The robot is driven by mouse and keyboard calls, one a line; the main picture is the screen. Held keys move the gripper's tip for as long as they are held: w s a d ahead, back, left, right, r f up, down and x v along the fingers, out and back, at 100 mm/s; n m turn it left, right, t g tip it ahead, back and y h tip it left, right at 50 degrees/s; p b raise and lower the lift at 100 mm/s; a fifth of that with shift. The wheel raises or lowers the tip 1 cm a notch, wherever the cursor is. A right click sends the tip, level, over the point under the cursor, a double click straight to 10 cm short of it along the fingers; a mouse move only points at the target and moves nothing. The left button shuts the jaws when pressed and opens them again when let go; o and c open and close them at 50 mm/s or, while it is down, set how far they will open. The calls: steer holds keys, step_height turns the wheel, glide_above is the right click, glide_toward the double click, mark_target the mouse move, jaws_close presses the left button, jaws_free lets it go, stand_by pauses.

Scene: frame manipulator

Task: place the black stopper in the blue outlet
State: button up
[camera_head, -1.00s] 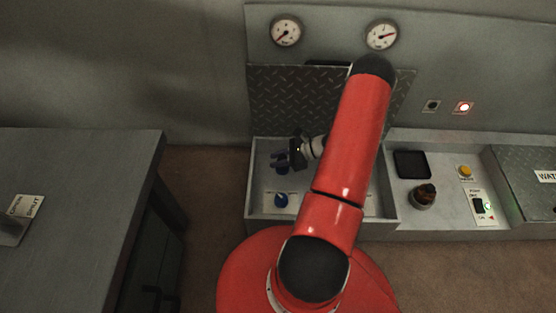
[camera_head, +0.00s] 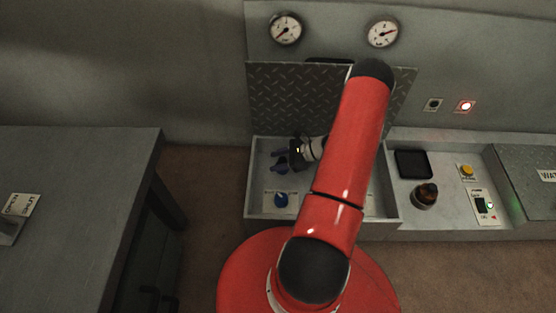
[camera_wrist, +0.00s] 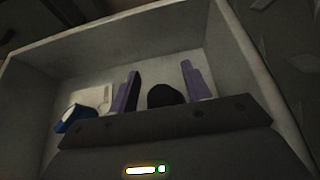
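In the head view my gripper (camera_head: 281,160) is inside the light-grey tray, left of my red arm. Its blue-purple fingers stand apart. In the wrist view my gripper (camera_wrist: 160,85) shows both fingers, with a dark rounded thing, seemingly the black stopper (camera_wrist: 166,96), between them. A small gap shows on the stopper's left side, and its lower part is hidden by the gripper body. I cannot tell its depth relative to the fingertips. The blue outlet (camera_head: 281,200) is at the tray's near left, below the gripper in the picture. It also shows in the wrist view (camera_wrist: 75,119).
The tray (camera_head: 249,190) has raised walls around the gripper, with a dark tread-plate lid (camera_head: 290,95) standing behind. A control panel with a dark knob (camera_head: 425,196) and yellow button (camera_head: 467,171) lies right. A grey table (camera_head: 80,190) stands left.

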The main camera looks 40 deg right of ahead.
steer(key=shift+r+p, duration=0.3)
steer(key=shift+r, duration=0.05)
steer(key=p+v, duration=0.1)
steer(key=v, duration=1.1)
steer(key=shift+r+p, duration=0.3)
steer(key=shift+p, duration=0.05)
